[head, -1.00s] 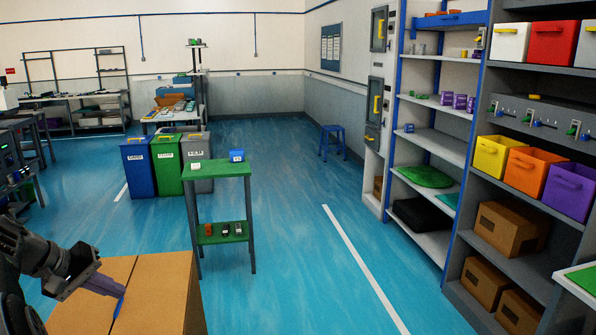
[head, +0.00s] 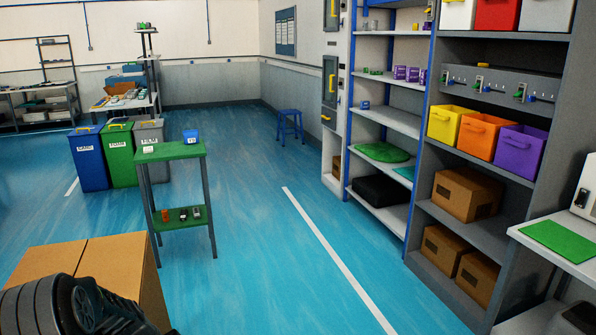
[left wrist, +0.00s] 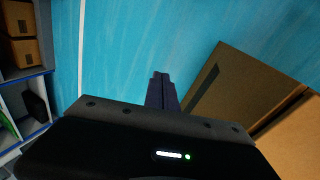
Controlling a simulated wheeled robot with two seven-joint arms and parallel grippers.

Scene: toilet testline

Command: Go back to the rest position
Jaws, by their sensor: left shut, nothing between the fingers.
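My left gripper (left wrist: 162,92) shows in the left wrist view with its two dark fingers together and nothing between them. It is above the blue floor, just left of a cardboard box (left wrist: 235,90) in that view. In the head view, dark links of my left arm are at the lower left, in front of the cardboard box (head: 85,265). The left fingertips cannot be made out there. My right gripper is not seen.
A green-topped stand (head: 170,151) stands beyond the box, with blue, green and grey bins (head: 120,155) behind it. Shelves (head: 480,232) with coloured bins and cardboard boxes line the right side. A white table (head: 560,262) is at right. The middle floor is clear.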

